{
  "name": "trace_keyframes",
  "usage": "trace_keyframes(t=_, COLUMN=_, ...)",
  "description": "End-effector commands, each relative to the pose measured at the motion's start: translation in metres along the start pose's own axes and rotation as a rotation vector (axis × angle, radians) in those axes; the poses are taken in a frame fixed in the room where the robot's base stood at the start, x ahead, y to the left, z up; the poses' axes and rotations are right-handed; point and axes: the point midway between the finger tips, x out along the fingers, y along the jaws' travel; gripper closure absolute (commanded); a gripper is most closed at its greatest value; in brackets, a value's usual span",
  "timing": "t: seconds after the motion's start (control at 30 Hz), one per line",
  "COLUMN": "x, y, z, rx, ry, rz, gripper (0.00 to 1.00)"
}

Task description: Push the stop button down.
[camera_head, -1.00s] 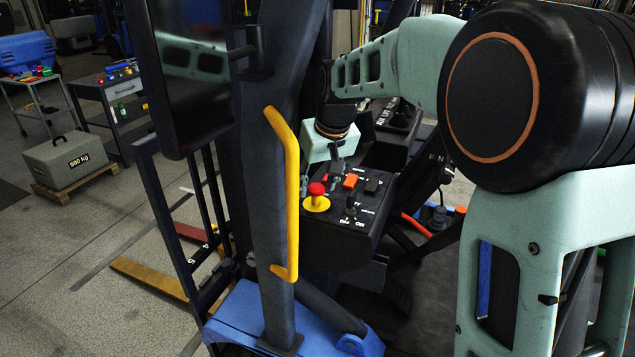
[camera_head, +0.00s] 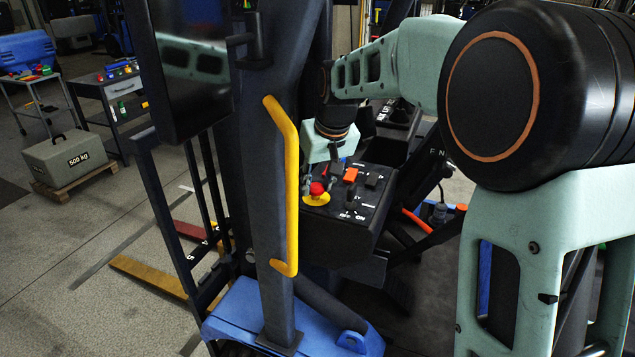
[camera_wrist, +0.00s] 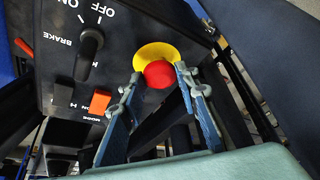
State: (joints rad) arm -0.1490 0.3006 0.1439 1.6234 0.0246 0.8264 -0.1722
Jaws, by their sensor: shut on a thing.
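The stop button is a red mushroom head (camera_head: 317,188) on a round yellow base (camera_head: 316,200) at the front left of a black control panel. In the wrist view the red head (camera_wrist: 159,74) lies between my fingertips, with the yellow base (camera_wrist: 158,52) behind it. My gripper (camera_wrist: 160,77) has one blue-grey finger on each side of the red head and is shut on it. In the head view my gripper (camera_head: 316,180) is at the button, its fingers partly hidden among the panel parts.
An orange rocker switch (camera_wrist: 100,101) and a black rotary knob (camera_wrist: 91,41) share the panel (camera_wrist: 60,65). A yellow grab handle (camera_head: 290,185) on a dark pillar (camera_head: 268,230) stands left of the panel. A dark screen (camera_head: 185,80) hangs further left.

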Motion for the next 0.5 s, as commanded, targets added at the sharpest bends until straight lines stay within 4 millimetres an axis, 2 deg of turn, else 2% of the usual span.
trace_keyframes(t=0.07, x=0.0032, y=-0.0004, z=0.0038, rx=0.0, ry=-0.011, rz=-0.002, gripper=1.0)
trace_keyframes(t=0.1, x=0.0034, y=-0.0004, z=0.004, rx=0.0, ry=-0.012, rz=-0.002, gripper=0.7)
trace_keyframes(t=0.23, x=0.0032, y=-0.0003, z=0.0037, rx=0.0, ry=-0.011, rz=-0.002, gripper=0.56)
trace_keyframes(t=0.27, x=0.003, y=-0.0003, z=0.0035, rx=0.0, ry=-0.01, rz=-0.002, gripper=0.53)
trace_keyframes(t=0.5, x=0.0018, y=-0.0002, z=0.0025, rx=0.0, ry=-0.008, rz=-0.001, gripper=0.53)
